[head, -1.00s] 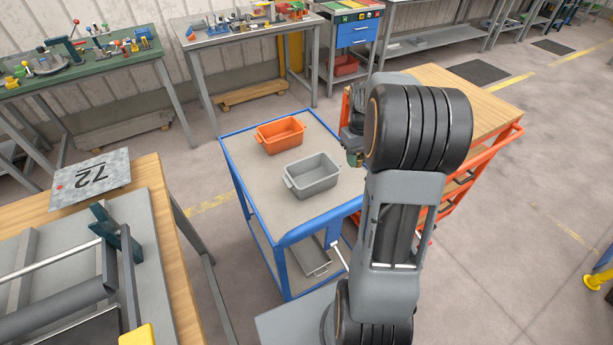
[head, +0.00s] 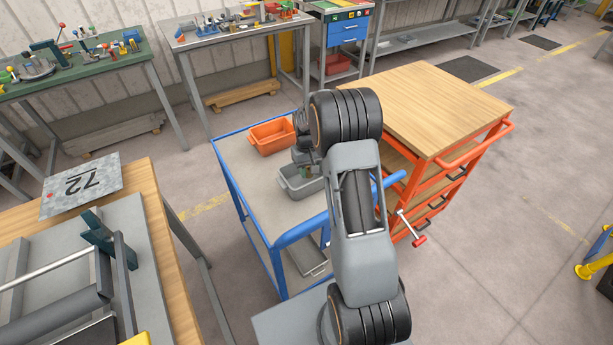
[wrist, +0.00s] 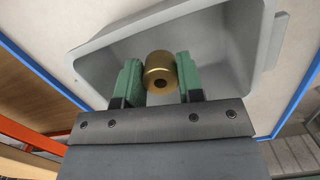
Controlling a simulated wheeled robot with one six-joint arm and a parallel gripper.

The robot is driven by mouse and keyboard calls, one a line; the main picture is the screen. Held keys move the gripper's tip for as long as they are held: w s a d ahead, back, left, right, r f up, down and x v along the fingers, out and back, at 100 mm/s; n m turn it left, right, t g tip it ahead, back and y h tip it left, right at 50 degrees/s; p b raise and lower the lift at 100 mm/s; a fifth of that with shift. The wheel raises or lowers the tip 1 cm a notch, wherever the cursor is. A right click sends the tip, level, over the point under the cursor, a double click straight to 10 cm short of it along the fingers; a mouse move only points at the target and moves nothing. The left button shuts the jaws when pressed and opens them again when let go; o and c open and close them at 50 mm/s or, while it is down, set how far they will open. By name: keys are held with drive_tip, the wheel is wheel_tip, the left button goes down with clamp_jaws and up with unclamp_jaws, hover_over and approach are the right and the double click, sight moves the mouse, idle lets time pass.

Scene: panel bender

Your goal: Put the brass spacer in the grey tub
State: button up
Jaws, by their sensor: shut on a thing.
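The brass spacer (wrist: 158,72) is a short cylinder with a hole in its end. In the wrist view it sits between the green fingers of my gripper (wrist: 160,82), which is shut on it. The grey tub (wrist: 210,50) lies behind and below the spacer in that view. In the head view the grey tub (head: 298,186) stands on the blue-framed cart, partly hidden by my gripper (head: 306,168). The gripper is over the tub; the spacer cannot be made out there.
An orange tub (head: 270,138) stands behind the grey tub on the cart (head: 270,210). An orange trolley with a wooden top (head: 430,105) stands to the right. A workbench with a plate marked 72 (head: 82,185) is at the left. The trolley top is clear.

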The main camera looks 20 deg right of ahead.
drive_tip(key=shift+w+a+f, duration=0.25)
drive_tip(key=shift+f, duration=0.2)
wheel_tip(320, 180, down, 2)
drive_tip(key=shift+w+a+f+p, duration=0.1)
drive_tip(key=shift+a+p, duration=0.05)
drive_tip(key=shift+p, duration=0.25)
drive_tip(key=shift+f, duration=0.6)
drive_tip(key=shift+f, duration=0.1)
drive_tip(key=o, duration=0.9)
drive_tip(key=shift+o, duration=0.2)
